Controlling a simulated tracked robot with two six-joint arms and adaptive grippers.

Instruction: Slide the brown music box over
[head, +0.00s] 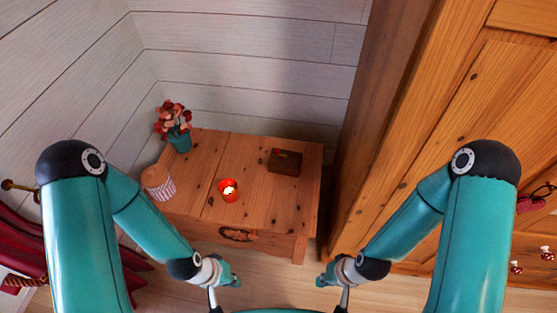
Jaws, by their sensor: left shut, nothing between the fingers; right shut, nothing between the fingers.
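The brown music box (285,161) is a small dark box with a bit of red at its upper left. It sits on the right part of the wooden table (252,212), towards the back. My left gripper (214,306) is at the bottom edge of the head view, in front of the table, shut and empty. My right gripper (343,306) is also at the bottom edge, to the right, shut and empty. Both are apart from the box and the table, and their tips are partly cut off by the frame.
A lit red candle (228,189) stands to the left of the box, nearer the table's front. A potted red flower (178,130) and a striped pot with a tan top (158,184) stand at the left. A wooden wardrobe (405,130) rises at the right. Bare tabletop surrounds the box.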

